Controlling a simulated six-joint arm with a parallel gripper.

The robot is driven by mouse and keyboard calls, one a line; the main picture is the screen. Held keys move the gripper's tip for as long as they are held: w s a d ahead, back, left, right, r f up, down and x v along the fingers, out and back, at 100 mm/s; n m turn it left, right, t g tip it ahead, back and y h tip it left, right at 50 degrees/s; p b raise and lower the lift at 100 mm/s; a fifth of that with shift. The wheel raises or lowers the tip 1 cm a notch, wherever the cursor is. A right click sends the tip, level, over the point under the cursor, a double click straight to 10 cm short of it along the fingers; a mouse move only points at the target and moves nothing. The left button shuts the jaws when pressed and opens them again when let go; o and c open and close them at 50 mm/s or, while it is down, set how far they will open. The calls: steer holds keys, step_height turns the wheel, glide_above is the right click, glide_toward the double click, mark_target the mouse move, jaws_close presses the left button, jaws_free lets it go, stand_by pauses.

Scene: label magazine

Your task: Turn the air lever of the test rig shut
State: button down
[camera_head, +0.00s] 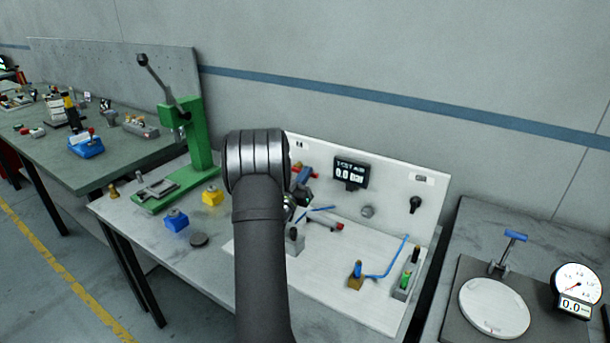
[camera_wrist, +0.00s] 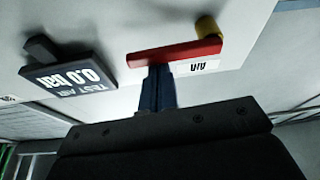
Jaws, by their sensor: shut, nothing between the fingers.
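The air lever (camera_wrist: 180,50) is a red bar on the white panel of the test rig, with a brass-coloured fitting (camera_wrist: 207,27) at its right end in the wrist view. An "AIR" label sits beside it. In the head view only a bit of red (camera_head: 313,173) shows past my arm. My gripper (camera_wrist: 158,70) is shut and empty, its blue fingertips overlapping the lever's lower edge in the wrist view; I cannot tell whether they touch. In the head view my gripper (camera_head: 303,177) is partly hidden by my arm. The test air display (camera_wrist: 65,72) reads 0.0 bar.
The display also shows in the head view (camera_head: 350,173), right of my gripper. A black knob (camera_head: 415,204) is further right on the panel. A green press (camera_head: 200,140) stands left. Blue tubing (camera_head: 388,268) and small fittings lie on the rig's white base (camera_head: 325,270).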

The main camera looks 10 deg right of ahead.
steer(key=s+d+r, duration=0.8)
steer(key=r, duration=0.3)
steer(key=shift+s, duration=0.3)
steer(key=w+a+f, duration=0.8)
steer(key=f, duration=0.3)
steer(key=shift+w, duration=0.35)
steer(key=shift+r, duration=0.15)
